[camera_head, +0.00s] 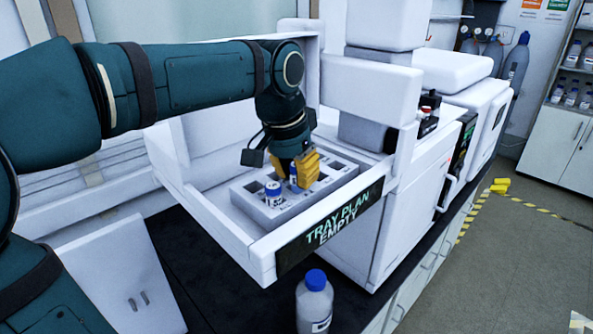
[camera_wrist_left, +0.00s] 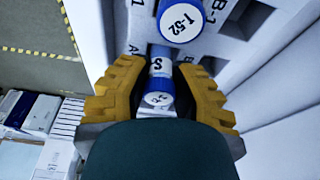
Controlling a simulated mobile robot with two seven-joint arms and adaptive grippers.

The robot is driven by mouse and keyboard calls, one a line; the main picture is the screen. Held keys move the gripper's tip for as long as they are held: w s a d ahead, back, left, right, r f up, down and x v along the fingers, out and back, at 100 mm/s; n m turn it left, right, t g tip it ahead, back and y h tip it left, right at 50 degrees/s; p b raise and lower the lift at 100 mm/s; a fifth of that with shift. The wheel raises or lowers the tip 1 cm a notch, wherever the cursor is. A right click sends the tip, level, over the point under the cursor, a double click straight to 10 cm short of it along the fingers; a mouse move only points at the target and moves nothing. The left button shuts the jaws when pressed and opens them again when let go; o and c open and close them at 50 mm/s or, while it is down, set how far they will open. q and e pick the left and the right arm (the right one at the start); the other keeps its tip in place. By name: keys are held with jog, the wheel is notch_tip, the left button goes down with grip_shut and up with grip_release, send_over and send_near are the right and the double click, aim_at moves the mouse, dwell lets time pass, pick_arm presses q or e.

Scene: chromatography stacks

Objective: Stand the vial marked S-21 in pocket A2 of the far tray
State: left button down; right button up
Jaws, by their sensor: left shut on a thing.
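My left gripper (camera_head: 298,178) is over the white tray (camera_head: 245,197) and shut on a blue-capped vial (camera_head: 293,170). In the left wrist view the vial (camera_wrist_left: 161,68) sits between the yellow fingers (camera_wrist_left: 159,92), with an S on its label; the cap text is too small to read surely. Whether its lower end is inside a pocket cannot be told. A second blue-capped vial, marked I-52 (camera_wrist_left: 182,22), stands in the tray close by; it also shows in the head view (camera_head: 273,190). My right gripper is out of view.
The tray lies in a white drawer-like bay (camera_head: 215,222) with raised walls and a sign (camera_head: 330,230) reading TRAY PLAN EMPTY. A white instrument housing (camera_head: 370,90) rises just behind the gripper. A blue-capped bottle (camera_head: 315,303) stands in front. Several tray pockets are empty.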

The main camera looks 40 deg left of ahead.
pick_arm(q)
jog(key=shift+f, duration=0.15)
jog(key=shift+f+b, duration=0.45)
jog(key=shift+f, duration=0.05)
jog(key=shift+c, duration=1.6)
grip_release()
